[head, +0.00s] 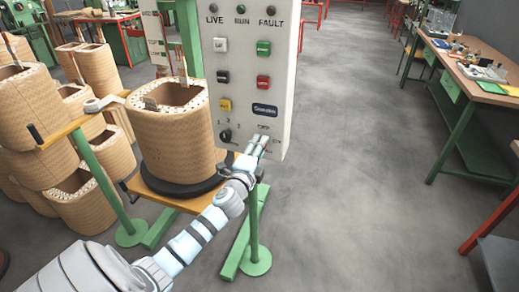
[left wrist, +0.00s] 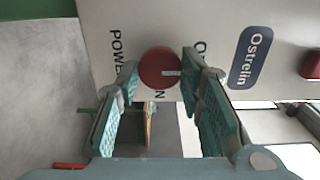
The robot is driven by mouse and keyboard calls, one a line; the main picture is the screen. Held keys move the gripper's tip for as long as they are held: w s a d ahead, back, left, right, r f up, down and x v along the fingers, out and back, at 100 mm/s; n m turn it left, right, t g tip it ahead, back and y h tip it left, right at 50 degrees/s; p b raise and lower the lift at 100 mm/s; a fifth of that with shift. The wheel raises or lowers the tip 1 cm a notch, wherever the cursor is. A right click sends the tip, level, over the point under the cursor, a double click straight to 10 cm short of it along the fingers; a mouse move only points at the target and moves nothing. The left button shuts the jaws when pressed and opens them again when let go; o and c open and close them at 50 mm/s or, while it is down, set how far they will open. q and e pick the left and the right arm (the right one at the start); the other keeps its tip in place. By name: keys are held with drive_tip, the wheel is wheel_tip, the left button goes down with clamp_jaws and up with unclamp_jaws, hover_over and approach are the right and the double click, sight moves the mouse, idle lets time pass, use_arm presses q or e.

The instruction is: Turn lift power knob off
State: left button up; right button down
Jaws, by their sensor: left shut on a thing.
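The white control panel (head: 249,55) hangs upright in the head view. The red round power knob (left wrist: 158,68), with a white pointer line, is on the panel by the printed letters POW in the left wrist view. Its pointer runs to the right in that picture; letters around it are partly covered. My left gripper (head: 258,145) is at the panel's lower right, over the knob, which it hides in the head view. In the left wrist view its fingers (left wrist: 160,72) are on both sides of the knob, shut on it. My right gripper is not in view.
A black selector knob (head: 225,136) and several coloured buttons sit on the panel. A wound coil (head: 178,135) stands on a stand behind my left arm. More coils (head: 25,105) are stacked at left. A workbench (head: 470,72) is at right. Grey floor between is clear.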

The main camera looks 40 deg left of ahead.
use_arm(q)
drive_tip(key=o, duration=1.2)
drive_tip(key=shift+c, duration=0.2)
drive_tip(key=v, duration=1.2)
